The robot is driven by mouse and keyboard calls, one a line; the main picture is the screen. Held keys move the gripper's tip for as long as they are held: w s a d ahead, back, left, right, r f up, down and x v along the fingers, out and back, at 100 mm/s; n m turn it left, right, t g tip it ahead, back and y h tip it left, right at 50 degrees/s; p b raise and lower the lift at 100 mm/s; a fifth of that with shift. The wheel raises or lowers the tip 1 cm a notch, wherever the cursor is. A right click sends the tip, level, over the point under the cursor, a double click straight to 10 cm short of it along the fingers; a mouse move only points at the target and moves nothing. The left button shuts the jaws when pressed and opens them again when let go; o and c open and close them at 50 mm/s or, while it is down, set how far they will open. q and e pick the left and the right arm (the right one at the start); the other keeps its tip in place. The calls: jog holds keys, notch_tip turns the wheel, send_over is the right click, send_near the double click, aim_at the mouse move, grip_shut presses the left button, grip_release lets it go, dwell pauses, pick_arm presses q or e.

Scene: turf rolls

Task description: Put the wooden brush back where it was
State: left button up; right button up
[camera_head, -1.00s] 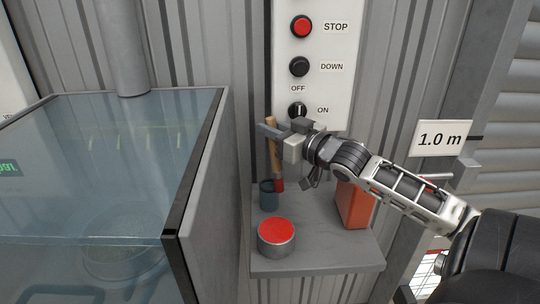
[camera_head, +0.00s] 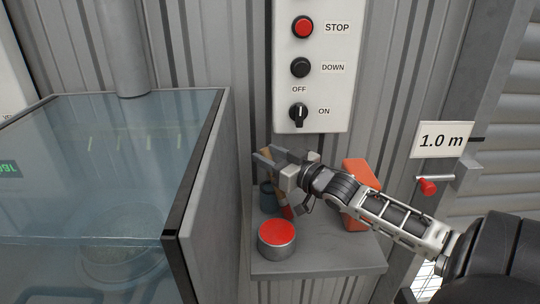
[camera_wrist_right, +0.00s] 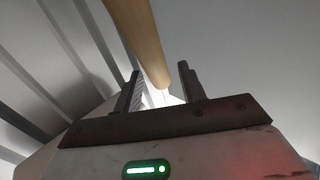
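The wooden brush (camera_head: 284,207) has a light wooden handle and a red end. In the head view it is tilted beside the blue cup (camera_head: 267,196), with its red end low to the cup's right; whether it touches the cup or shelf is unclear. My right gripper (camera_head: 267,155) is open around the upper handle. In the right wrist view the handle (camera_wrist_right: 140,38) shows between the spread fingers (camera_wrist_right: 160,88), with gaps at both sides. Part of the brush is hidden behind the gripper. My left gripper is not in view.
A tin with a red top (camera_head: 277,237) stands at the front of the grey shelf (camera_head: 325,255). An orange box (camera_head: 357,218) leans behind my right arm. A glass-topped tank (camera_head: 205,190) borders the left; a control panel (camera_head: 313,75) hangs above. The shelf's front right is clear.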

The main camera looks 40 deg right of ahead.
jog(key=shift+s+r, duration=0.1)
jog(key=shift+s, duration=0.05)
jog(key=s, duration=0.7)
jog(key=shift+s+d, duration=0.15)
jog(key=shift+d, duration=0.2)
